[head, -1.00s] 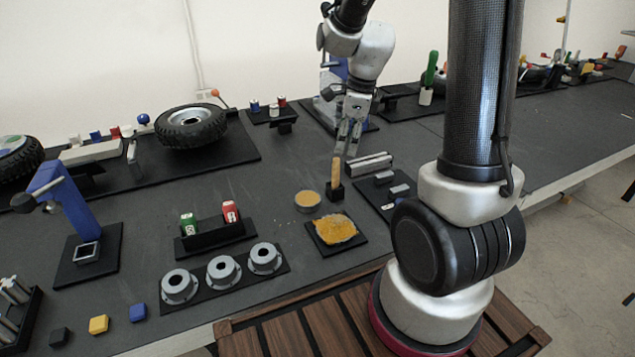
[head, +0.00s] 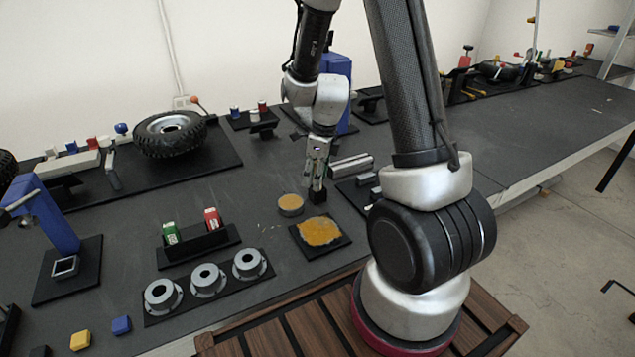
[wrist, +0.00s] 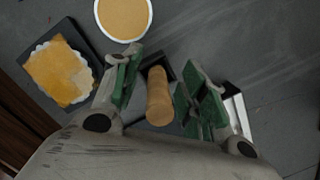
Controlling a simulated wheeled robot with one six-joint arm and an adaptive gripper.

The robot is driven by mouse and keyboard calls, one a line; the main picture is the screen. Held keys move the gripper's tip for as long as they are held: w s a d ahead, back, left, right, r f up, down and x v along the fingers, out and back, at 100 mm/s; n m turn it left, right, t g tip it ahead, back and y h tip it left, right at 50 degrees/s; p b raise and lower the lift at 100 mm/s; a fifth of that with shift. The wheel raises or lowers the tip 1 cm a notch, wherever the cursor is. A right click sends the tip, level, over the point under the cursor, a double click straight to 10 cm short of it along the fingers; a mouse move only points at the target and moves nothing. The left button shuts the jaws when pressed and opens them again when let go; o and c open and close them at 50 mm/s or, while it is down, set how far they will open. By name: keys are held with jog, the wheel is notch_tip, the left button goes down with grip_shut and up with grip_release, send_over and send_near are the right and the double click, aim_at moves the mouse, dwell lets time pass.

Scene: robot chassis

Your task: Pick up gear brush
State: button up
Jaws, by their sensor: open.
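The gear brush (wrist: 159,97) stands upright with its tan wooden handle up and its dark base (head: 316,195) on the table. In the wrist view my gripper (wrist: 155,82) is open, with one green-padded finger on each side of the handle. Gaps show between the handle and both fingers, so it is not gripped. In the head view my gripper (head: 317,172) is lowered over the brush, and its fingers mostly hide the handle.
A round dish of tan material (head: 291,203) and a black tray with an orange-stained cloth (head: 320,233) lie close by. Metal bars (head: 351,166) lie just right of the brush. A holder with green and red boxes (head: 203,243) stands to the left.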

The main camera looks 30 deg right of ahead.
grip_shut()
notch_tip(320, 180, up, 10)
jog(key=shift+r, duration=0.1)
jog(key=c, duration=0.7)
grip_release()
grip_shut()
